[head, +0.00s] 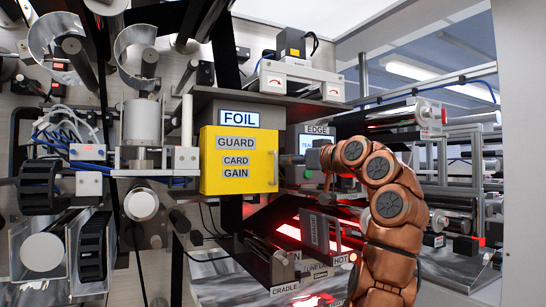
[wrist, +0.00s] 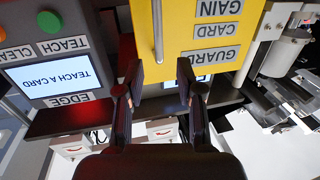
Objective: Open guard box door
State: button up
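The yellow guard box (head: 237,150) hangs under the FOIL display with its door shut. Its front has GUARD, CARD and GAIN labels. A thin vertical handle (head: 273,168) runs along the door's right edge. In the wrist view the picture is upside down, and the yellow door (wrist: 188,40) fills the top middle with the pale bar handle (wrist: 157,30) at its left edge. My gripper (head: 312,158) is to the right of the box. In the wrist view my gripper (wrist: 159,73) is open and empty, its fingers apart, with the handle ahead between them, not visibly touched.
The EDGE unit (head: 317,130) stands right behind my gripper; its screen (wrist: 45,80) and green button (wrist: 49,21) show in the wrist view. Below are red-lit panels and a CARD-type cradle label (head: 284,288). Rollers (head: 141,204) crowd the left.

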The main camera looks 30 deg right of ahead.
aim_at(275, 178)
jog(key=shift+w+a+r+p, duration=0.15)
jog(key=shift+w+p, duration=0.7)
jog(key=shift+w, duration=1.05)
jog(key=shift+w+a+f+p, duration=0.15)
jog(key=shift+w+p, duration=0.7)
jog(key=shift+w, duration=1)
grip_shut()
